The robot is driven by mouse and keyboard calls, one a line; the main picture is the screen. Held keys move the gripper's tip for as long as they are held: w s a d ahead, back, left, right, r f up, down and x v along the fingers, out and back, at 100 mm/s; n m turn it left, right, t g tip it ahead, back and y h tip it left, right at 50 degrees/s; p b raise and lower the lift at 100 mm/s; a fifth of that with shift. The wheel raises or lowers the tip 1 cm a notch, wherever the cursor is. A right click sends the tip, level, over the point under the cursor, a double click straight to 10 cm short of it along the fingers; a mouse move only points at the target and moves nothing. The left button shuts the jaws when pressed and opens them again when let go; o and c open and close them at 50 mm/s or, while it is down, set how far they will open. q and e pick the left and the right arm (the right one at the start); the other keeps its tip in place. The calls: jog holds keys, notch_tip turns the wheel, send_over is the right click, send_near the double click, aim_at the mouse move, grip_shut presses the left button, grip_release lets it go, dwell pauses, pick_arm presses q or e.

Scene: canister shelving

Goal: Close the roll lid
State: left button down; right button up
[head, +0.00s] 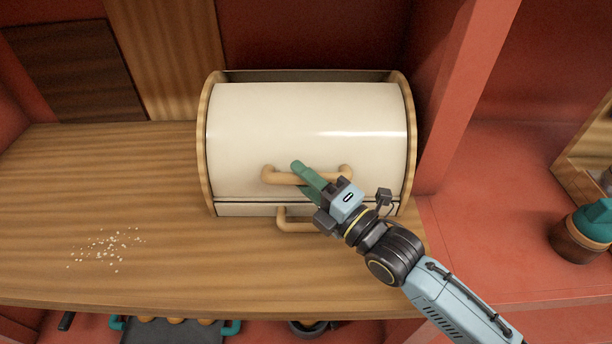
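The roll lid (300,120) is a cream curved panel on a box with rounded wooden sides (203,140), standing on the wooden counter. The lid covers most of the box front, and its lower edge lies close above a cream strip (240,209) at the bottom. A wooden bar handle (283,177) is fixed low on the lid. My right gripper (306,181) is at this handle, its green fingers overlapping the bar's middle. Whether they grip the bar is unclear. My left gripper is out of view.
A second wooden handle (290,225) sits below, on the bottom strip, near my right gripper. Pale crumbs (105,248) lie on the counter (60,200) at left. A red upright (465,95) stands right of the box. A brown pot (578,238) is at far right.

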jog(key=shift+r, duration=0.1)
jog(key=v, duration=1.3)
jog(key=shift+d+b, duration=0.15)
jog(key=shift+b, duration=0.2)
jog(key=shift+s, duration=0.25)
